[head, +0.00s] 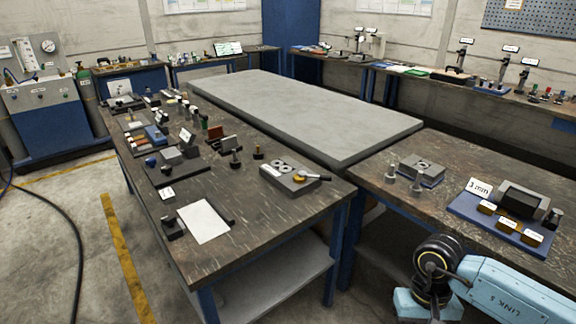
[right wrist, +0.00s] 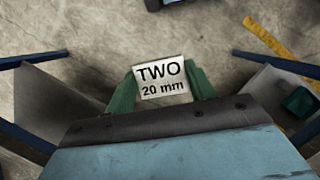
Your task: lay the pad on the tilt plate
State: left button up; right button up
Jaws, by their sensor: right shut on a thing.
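My right gripper (right wrist: 160,80) shows in the right wrist view, its two green fingers shut on a white block (right wrist: 161,78) marked "TWO 20 mm". I cannot tell whether this block is the pad. The floor lies behind and below it. In the head view my right arm enters at the lower right, with its gripper out of frame. A flat white plate (head: 205,222) lies on the near left bench; I cannot tell whether it is the tilt plate. A blue board (head: 472,209) with a "3 mm" card is on the right bench. My left gripper is not in view.
The left bench (head: 255,226) holds a grey block with round holes (head: 284,170) and several small fixtures. A bare grey table (head: 300,108) stands behind. On the right bench, a grey block (head: 420,169) has small metal posts beside it. A dark green piece (right wrist: 300,102) shows at right in the wrist view.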

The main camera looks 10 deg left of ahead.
aim_at(127, 98)
jog(key=u, duration=2.1)
jog(key=i, duration=9.3)
jog(key=z, duration=0.75)
